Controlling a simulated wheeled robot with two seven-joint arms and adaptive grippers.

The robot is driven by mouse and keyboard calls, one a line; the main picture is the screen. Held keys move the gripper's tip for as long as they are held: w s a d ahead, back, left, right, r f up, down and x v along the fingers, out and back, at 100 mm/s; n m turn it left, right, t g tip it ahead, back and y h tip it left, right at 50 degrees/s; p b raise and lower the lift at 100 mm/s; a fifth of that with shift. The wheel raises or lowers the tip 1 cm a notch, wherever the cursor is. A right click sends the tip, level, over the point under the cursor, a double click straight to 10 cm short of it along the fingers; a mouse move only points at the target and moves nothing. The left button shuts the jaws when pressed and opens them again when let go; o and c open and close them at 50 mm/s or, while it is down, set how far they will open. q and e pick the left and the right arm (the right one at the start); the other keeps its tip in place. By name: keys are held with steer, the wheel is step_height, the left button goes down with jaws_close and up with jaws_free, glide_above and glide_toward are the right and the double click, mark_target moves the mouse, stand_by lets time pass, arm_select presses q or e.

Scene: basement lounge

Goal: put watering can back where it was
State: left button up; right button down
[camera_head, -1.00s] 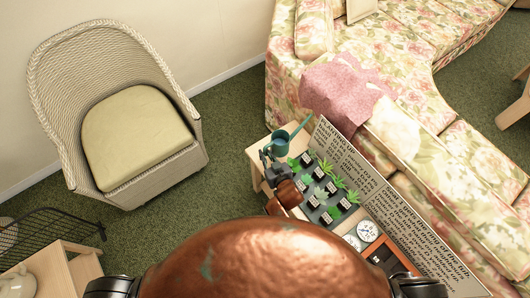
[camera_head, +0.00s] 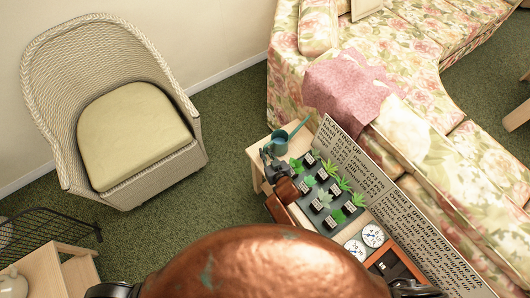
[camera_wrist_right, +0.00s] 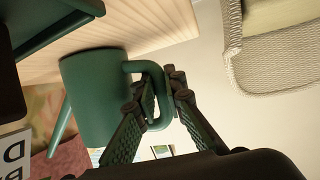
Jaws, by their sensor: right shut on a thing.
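The teal watering can (camera_head: 279,143) is over the far left corner of the light wooden table (camera_head: 257,153), its long spout pointing up and right in the head view. My right gripper (camera_head: 273,158) is shut on its handle. In the right wrist view the fingers (camera_wrist_right: 157,98) close around the handle of the can (camera_wrist_right: 92,95), and the can's base is close to the wooden tabletop (camera_wrist_right: 165,35). I cannot tell whether it touches.
A dark tray of several small potted plants (camera_head: 325,195) stands right beside the can. A long text board (camera_head: 385,200) stands along the table's right edge by the floral sofa (camera_head: 470,165). Round dials (camera_head: 372,235) lie nearer me. A wicker chair (camera_head: 110,110) stands at left.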

steer(key=shift+f, duration=0.15)
arm_select(q)
steer(key=shift+f, duration=0.1)
arm_select(e)
steer(key=c, duration=2)
jaws_free()
steer(key=shift+r, duration=0.25)
arm_select(q)
steer(key=r+p, duration=0.2)
steer(key=w+r+p, duration=0.1)
steer(key=r+p, duration=0.1)
steer(key=shift+w+a, duration=0.1)
steer(key=shift+w, duration=0.1)
arm_select(e)
steer(key=v, duration=1.2)
steer(key=shift+f, duration=0.1)
